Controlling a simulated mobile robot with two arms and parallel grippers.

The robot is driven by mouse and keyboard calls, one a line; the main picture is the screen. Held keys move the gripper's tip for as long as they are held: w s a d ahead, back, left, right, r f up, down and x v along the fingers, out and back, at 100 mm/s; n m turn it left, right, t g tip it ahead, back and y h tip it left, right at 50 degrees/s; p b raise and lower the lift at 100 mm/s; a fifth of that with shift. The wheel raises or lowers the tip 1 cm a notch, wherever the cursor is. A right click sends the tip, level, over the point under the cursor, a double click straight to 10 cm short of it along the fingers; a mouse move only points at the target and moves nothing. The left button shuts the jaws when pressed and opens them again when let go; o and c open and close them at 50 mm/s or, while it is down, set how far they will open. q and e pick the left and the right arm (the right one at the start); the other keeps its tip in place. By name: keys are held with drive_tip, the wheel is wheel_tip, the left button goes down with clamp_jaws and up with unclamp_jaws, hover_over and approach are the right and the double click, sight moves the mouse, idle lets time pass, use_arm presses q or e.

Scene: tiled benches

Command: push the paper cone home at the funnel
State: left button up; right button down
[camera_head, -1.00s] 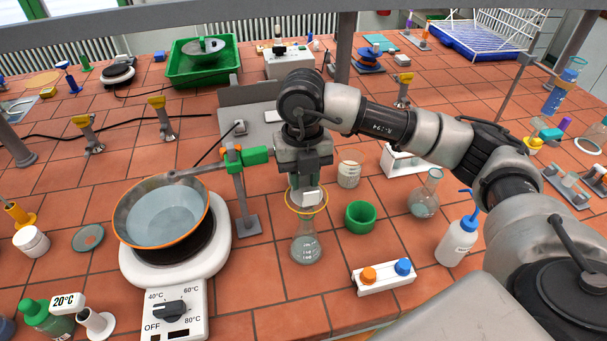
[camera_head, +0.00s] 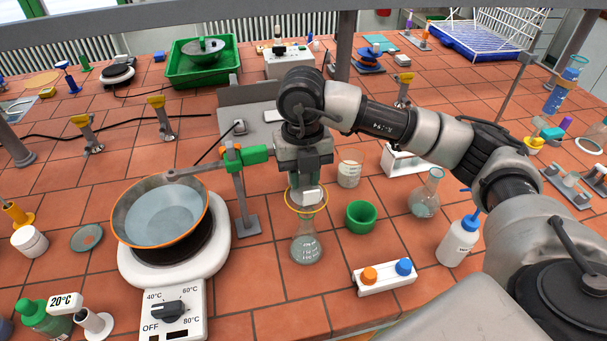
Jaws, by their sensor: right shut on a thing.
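My right gripper (camera_head: 304,182) points down over the funnel and is shut on the white paper cone (camera_head: 311,195). The cone sits within the funnel's yellow rim (camera_head: 287,204); the fingers hide part of it, and I cannot tell how deep it sits. The funnel stands over the neck of a conical glass flask (camera_head: 306,249) on the tiled bench. My left gripper is not in view.
A hotplate (camera_head: 215,262) with an orange-rimmed water bath (camera_head: 161,216) stands left, beside a stand with a green clamp (camera_head: 247,157).

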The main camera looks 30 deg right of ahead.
drive_tip(key=shift+f+b, duration=0.4)
drive_tip(key=c, duration=0.8)
unclamp_jaws()
drive_tip(key=shift+w+r, duration=0.1)
drive_tip(key=shift+r, duration=0.4)
drive_tip(key=r, duration=0.5)
drive_tip(key=r+b, duration=0.1)
drive_tip(key=r, duration=0.3)
drive_tip(key=shift+w+d+r, duration=0.1)
drive_tip(key=shift+w+r, duration=0.1)
drive_tip(key=shift+r, duration=0.2)
